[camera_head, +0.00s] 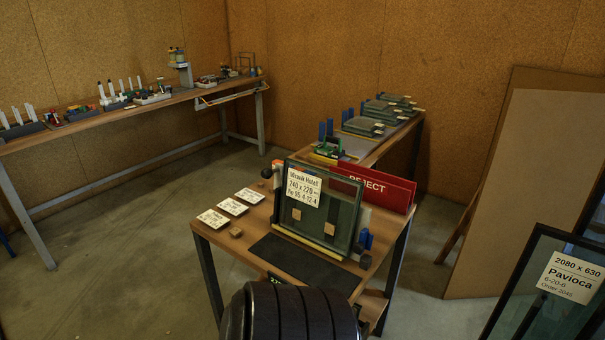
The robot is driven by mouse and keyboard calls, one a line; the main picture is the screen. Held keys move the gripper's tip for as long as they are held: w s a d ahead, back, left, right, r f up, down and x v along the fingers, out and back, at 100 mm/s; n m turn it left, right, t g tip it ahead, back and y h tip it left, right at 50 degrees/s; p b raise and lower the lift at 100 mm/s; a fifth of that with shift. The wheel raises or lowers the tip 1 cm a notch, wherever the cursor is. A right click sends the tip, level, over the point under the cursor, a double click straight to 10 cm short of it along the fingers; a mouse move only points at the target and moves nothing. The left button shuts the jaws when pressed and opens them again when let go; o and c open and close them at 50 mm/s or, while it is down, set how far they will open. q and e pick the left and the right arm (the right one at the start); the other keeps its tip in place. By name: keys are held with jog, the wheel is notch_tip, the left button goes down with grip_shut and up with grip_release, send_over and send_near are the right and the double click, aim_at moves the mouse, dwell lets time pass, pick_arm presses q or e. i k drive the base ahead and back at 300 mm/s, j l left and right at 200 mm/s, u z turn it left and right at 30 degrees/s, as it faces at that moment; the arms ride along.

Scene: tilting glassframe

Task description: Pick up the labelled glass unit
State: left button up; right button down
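The labelled glass unit (342,215) stands nearly upright, leaning back slightly, on the small wooden table (210,237). Its dark frame surrounds clear glass, with a white label (303,186) at the upper left reading roughly "240 x 220". Its lower edge is by a yellowish strip (308,242). Two small tan squares show on or through the glass. Neither of my grippers shows in this view. A black ribbed part at the bottom centre hides the table's front edge.
A dark mat (300,266) lies before the glass; three white cards (233,206) lie left. A red REJECT sign (385,188) stands behind. A larger labelled pane (545,285) leans at the right. Benches (160,103) line the back. Floor at left (120,260) is clear.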

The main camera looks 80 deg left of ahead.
aim_at(323, 195)
jog(key=u, duration=2.45)
